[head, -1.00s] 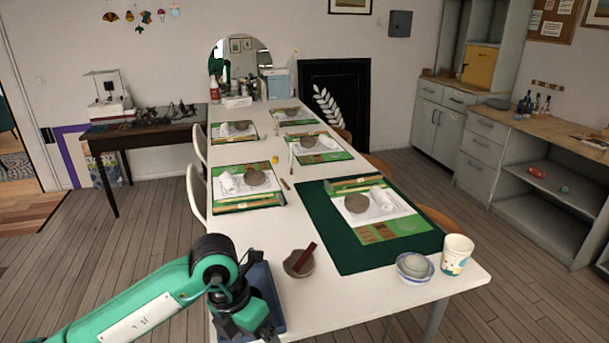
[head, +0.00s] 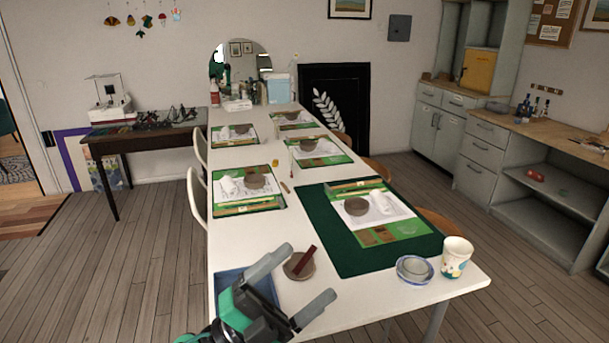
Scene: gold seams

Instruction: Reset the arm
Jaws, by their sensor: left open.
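My left gripper (head: 291,286) shows at the bottom of the head view, in front of the near left part of the long white table. Its two grey fingers are spread wide and nothing is between them. A small brown bowl (head: 291,271) with a dark red stick (head: 304,261) in it stands on the table just beyond the fingers. A blue tray (head: 233,277) lies partly hidden behind the gripper. My right gripper is not in view.
The white table (head: 290,222) holds a dark green mat (head: 340,255) with a kit on it. A paper cup (head: 456,257) and a blue-rimmed bowl (head: 414,269) stand near its right corner. Several more kits lie farther back. Chairs flank the table.

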